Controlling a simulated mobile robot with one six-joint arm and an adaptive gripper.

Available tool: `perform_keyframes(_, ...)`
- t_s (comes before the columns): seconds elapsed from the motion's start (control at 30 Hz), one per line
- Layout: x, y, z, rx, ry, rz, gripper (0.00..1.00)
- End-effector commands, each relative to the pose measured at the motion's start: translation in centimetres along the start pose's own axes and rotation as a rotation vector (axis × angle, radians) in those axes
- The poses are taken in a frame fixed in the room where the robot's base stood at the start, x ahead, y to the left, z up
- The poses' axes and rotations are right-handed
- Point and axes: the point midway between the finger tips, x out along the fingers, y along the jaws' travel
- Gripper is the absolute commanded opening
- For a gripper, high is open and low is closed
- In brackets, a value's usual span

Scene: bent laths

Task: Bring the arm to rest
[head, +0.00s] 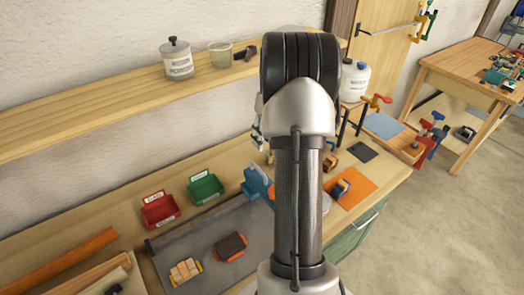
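My arm (299,190) rises through the middle of the head view, with its dark ribbed joint at the top, in front of the shelf and workbench. My gripper cannot be made out clearly. A small metallic part (258,128) shows at the left edge of the arm and may belong to it. Whether it is open or holds anything is hidden.
A wall shelf (110,108) holds a lidded jar (177,60) and a glass (220,55). On the bench are red (159,210) and green (205,188) bins, a grey mat (205,225) with blocks, and an orange mat (350,187).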

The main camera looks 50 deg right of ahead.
Motion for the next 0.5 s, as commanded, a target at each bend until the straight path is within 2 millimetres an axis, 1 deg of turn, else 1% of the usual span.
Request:
perform_keyframes(0.03,-0.7,0.1,-0.1,0.0,0.002,0.002,0.31)
perform_keyframes(0.1,-1.4,0.1,-0.1,0.0,0.001,0.001,0.31)
perform_keyframes(0.2,-2.0,0.0,0.0,0.0,0.0,0.001,0.31)
perform_keyframes(0.5,-2.1,0.0,0.0,0.0,0.0,0.0,0.31)
